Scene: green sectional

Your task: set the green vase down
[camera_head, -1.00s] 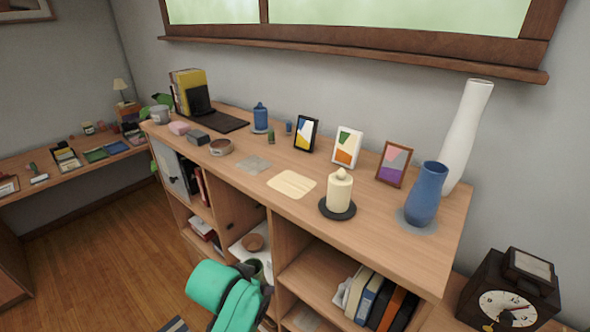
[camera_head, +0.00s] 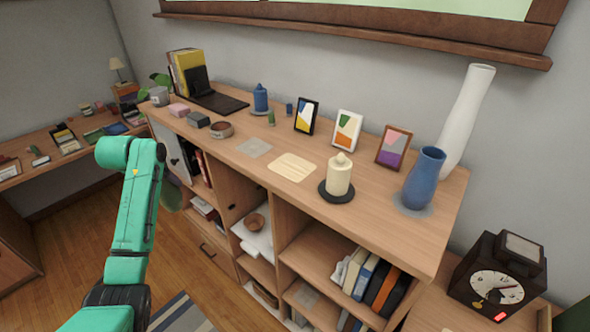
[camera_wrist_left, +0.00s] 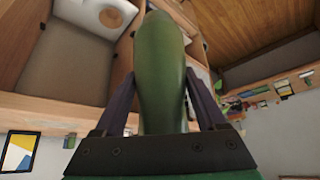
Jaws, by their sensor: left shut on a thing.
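The green vase (camera_wrist_left: 160,70) fills the middle of the left wrist view, dark green and smooth, with a finger on each side. My left gripper (camera_wrist_left: 160,86) is shut on it. In the head view my teal left arm covers most of the gripper, and a dark green piece that looks like the vase (camera_head: 171,194) shows just right of the arm, in front of the shelf unit's left end. It appears held in the air, clear of the top. My right gripper is not in view.
The shelf unit's top (camera_head: 225,158) carries a grey square (camera_head: 254,148), a pale striped square (camera_head: 292,167), a candle (camera_head: 339,175), a blue vase (camera_head: 424,178), a tall white vase (camera_head: 466,120) and several picture frames. The grey and pale squares are bare. Open compartments hold books (camera_head: 375,283) and a bowl (camera_head: 255,222).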

